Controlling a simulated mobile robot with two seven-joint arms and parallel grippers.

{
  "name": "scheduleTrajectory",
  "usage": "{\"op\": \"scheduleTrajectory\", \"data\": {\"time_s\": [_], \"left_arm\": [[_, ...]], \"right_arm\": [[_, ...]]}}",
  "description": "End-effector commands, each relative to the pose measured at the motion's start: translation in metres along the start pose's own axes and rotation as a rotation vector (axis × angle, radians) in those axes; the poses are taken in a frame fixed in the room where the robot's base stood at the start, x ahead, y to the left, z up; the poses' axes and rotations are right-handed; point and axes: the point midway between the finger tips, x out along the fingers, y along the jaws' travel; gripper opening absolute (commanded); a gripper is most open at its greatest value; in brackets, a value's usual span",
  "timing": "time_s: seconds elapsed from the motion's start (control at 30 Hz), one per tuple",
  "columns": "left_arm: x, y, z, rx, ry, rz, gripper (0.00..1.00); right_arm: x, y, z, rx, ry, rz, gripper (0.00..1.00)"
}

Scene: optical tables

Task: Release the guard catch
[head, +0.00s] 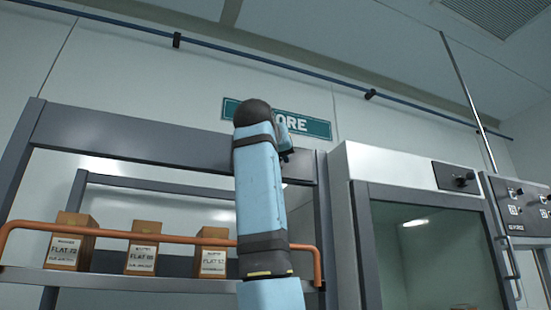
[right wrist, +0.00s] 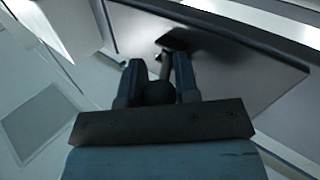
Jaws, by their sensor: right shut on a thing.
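My right arm rises through the middle of the head view, and my right gripper (right wrist: 158,72) shows in the right wrist view. Its two blue fingers are closed around the stem of a dark piece with a flat dark head (right wrist: 175,41), which looks like the guard catch. In the head view the wrist is up by the shelf's top beam, and my own arm hides the held part there. An orange guard rail (head: 150,235) runs across the front of the shelf. My left gripper is not in view.
The grey shelf frame (head: 120,133) holds brown boxes (head: 143,247) labelled FLAT behind the rail. A green sign (head: 318,128) is on the wall behind my wrist. A glass-fronted cabinet (head: 361,170) stands close on the right, with a control panel (head: 520,210) beside it.

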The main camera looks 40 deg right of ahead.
Motion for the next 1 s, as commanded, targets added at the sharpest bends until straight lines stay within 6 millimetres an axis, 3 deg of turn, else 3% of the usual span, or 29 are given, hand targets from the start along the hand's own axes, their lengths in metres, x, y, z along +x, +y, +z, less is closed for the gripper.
{"op": "scheduleTrajectory", "data": {"time_s": [0.5, 1.0], "left_arm": [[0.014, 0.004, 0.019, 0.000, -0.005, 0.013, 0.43], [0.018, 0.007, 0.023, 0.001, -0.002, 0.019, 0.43]], "right_arm": [[0.008, 0.017, 0.004, 0.005, 0.087, -0.434, 0.05], [0.021, 0.026, 0.005, 0.003, 0.162, -0.825, 0.05]]}}
